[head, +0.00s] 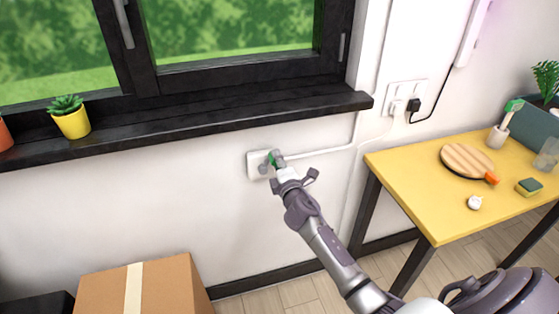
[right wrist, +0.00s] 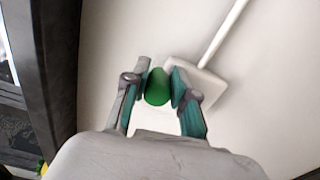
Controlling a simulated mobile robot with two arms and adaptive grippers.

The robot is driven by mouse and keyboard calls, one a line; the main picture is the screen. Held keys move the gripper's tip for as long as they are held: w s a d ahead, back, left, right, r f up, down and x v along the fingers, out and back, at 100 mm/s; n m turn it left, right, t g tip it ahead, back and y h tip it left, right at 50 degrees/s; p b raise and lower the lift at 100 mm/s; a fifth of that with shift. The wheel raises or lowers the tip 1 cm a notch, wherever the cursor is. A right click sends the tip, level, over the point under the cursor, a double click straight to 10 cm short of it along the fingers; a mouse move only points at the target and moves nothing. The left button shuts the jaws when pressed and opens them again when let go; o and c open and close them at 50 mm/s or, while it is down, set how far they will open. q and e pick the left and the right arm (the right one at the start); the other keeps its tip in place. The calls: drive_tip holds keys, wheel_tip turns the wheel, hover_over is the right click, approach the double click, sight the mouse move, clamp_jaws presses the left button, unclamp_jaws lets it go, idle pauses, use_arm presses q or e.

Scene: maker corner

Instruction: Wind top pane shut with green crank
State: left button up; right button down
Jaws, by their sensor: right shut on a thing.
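The green crank (head: 275,156) sits on a white wall box (head: 254,165) below the window sill. In the right wrist view, the crank's green knob (right wrist: 157,88) lies between the two fingers. My right gripper (head: 275,162) is at the box, shut on the crank; it also shows in the right wrist view (right wrist: 159,86). The rest of the crank is hidden behind the knob and fingers. The window (head: 235,70) has dark frames; its upper part, with any top pane, is outside the head view. My left gripper is not in view.
A dark sill (head: 200,120) juts out above my right gripper and carries a yellow plant pot (head: 73,124). A yellow table (head: 410,178) stands to the right. A cardboard box (head: 172,285) stands below left. A white conduit (head: 322,151) runs right from the wall box.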

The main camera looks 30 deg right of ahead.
drive_tip(key=shift+a+f, duration=0.35)
drive_tip(key=shift+f, duration=0.2)
drive_tip(key=c, duration=1.1)
unclamp_jaws()
drive_tip(key=shift+o, duration=0.9)
drive_tip(key=shift+r, duration=0.2)
drive_tip(key=shift+d, duration=0.1)
drive_tip(key=shift+s, duration=0.15)
drive_tip(key=v, duration=1.1)
drive_tip(key=shift+s, duration=0.3)
